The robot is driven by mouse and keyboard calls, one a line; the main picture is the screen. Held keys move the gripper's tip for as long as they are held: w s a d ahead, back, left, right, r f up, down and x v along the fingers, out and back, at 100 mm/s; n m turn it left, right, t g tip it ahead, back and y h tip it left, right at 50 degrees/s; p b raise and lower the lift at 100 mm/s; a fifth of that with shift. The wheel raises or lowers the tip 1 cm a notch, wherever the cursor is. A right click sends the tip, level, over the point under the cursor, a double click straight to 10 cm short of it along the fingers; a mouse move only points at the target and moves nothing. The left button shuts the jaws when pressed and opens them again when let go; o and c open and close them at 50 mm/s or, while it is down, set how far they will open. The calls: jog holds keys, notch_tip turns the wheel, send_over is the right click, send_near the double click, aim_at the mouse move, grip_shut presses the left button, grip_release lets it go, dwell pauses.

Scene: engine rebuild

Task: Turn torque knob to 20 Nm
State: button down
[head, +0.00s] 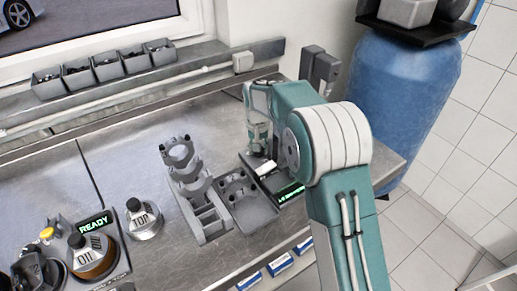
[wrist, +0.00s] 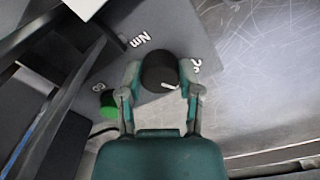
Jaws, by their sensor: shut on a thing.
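The torque knob (wrist: 158,66) is a dark round cap in the wrist view, with a short white mark on its near side, right of centre. My gripper (wrist: 160,76) is shut on it, one teal finger on each side. A partly readable white number, perhaps 20, shows beside the right finger. In the head view my arm hides the knob. The dark unit with a green display (head: 290,193) shows beside my arm; I cannot read its text.
A green button (wrist: 109,104) sits left of my gripper in the wrist view. In the head view, a grey holder with stacked parts (head: 203,218) and a grey tray (head: 250,210) stand left of the unit. A TOP-marked canister (head: 144,221) stands farther left.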

jog(key=shift+w+n, duration=0.1)
jog(key=shift+n, duration=1.7)
jog(key=shift+c, duration=1.4)
grip_release()
jog(key=shift+a, duration=0.1)
notch_tip(320, 180, up, 12)
jog(key=shift+a, duration=0.2)
jog(key=shift+f, duration=0.15)
